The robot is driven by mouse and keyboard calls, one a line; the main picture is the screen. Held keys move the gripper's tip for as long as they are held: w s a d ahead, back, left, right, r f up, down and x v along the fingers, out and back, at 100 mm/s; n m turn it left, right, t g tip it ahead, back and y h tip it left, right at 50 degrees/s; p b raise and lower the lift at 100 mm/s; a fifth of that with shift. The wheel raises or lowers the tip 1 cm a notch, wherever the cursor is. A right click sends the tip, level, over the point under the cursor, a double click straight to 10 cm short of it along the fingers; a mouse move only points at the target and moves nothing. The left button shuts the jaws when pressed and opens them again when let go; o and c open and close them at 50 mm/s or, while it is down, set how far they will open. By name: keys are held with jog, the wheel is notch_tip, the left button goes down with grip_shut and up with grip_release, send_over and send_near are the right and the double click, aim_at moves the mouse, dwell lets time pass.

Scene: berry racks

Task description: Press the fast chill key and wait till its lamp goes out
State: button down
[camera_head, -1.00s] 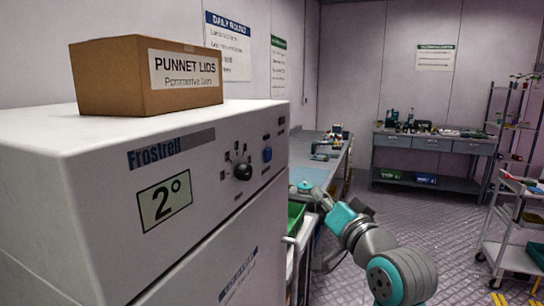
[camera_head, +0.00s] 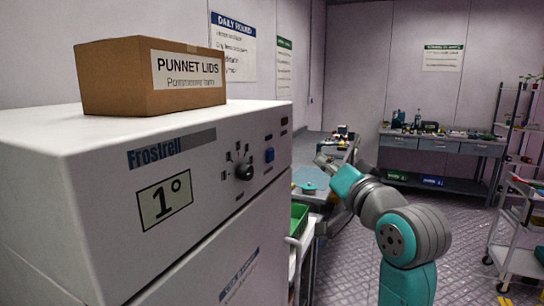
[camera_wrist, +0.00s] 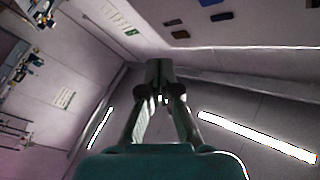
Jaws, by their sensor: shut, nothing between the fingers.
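The white Frostrell chiller (camera_head: 215,185) stands at the left in the head view. Its display (camera_head: 165,201) reads 1°. A blue key (camera_head: 269,154) sits on its front panel, right of a black knob (camera_head: 244,172). Two small dark rectangles (camera_head: 284,121) lie above the key; neither looks brightly lit, and I cannot read their labels. My gripper (camera_head: 322,160) is right of the panel and apart from it, small and partly blurred. In the wrist view my gripper (camera_wrist: 160,72) is shut and empty, with the blue key (camera_wrist: 222,16) beyond it at upper right.
A cardboard box (camera_head: 120,85) of punnet lids sits on the chiller. A green crate (camera_head: 298,218) and a bench (camera_head: 335,155) are behind my arm. A workbench (camera_head: 440,146) stands at the back and a white trolley (camera_head: 518,262) at the right. Floor between is clear.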

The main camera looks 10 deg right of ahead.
jog(key=w+a, duration=0.4)
jog(key=a, duration=0.2)
jog(key=shift+w+a, duration=0.25)
jog(key=shift+w, duration=0.1)
jog(key=shift+w+a, duration=0.1)
dwell(1.3)
jog(key=shift+w+a, duration=0.15)
jog(key=shift+a, duration=0.1)
jog(key=shift+w+a, duration=0.25)
jog(key=shift+a, duration=0.1)
dwell(0.9)
dwell(0.3)
jog(key=shift+s+d, duration=0.5)
jog(key=shift+d, duration=0.2)
jog(key=shift+s+d, duration=0.75)
jog(key=shift+d, duration=0.25)
jog(key=shift+s+d, duration=0.7)
jog(key=shift+d, duration=0.3)
